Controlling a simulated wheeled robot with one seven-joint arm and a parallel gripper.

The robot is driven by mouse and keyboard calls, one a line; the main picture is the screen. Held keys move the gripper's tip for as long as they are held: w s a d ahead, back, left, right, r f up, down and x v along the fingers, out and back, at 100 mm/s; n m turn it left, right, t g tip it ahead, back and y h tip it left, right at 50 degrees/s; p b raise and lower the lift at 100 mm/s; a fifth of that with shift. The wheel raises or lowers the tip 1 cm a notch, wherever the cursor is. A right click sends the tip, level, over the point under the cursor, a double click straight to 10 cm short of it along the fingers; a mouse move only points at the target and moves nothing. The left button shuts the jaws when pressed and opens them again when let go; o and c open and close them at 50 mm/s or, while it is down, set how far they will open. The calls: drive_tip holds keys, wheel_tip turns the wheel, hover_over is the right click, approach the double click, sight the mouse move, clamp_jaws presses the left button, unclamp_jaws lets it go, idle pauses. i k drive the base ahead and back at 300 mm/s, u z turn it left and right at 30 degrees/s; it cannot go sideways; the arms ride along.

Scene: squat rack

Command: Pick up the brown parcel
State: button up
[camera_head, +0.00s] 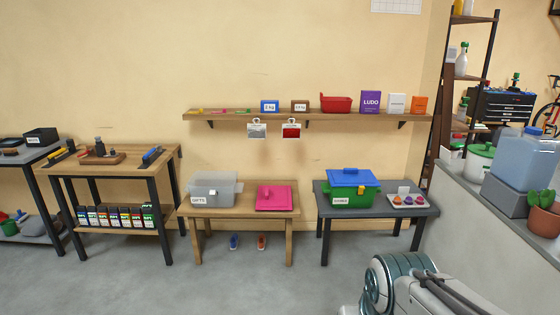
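A small brown box (300,106) with a white weight label stands on the long wooden wall shelf (220,117); it is the only thing I see that fits the brown parcel. A similar blue box (270,106) with a white weight label stands just left of it, and a red basket (336,103) stands to its right. A red-and-white tag hangs below the shelf under the brown box. Part of my arm shows at the bottom right, far from the shelf; my gripper is not in view.
Below the shelf, a wooden table (236,211) holds a grey bin and a pink case. A grey table (426,210) holds a green box with a blue lid. A counter (470,220) with containers and a plant stands at right. The floor (230,288) in front is clear.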

sight(296, 106)
drive_tip(key=i, duration=4.15)
drive_tip(key=z, duration=0.05)
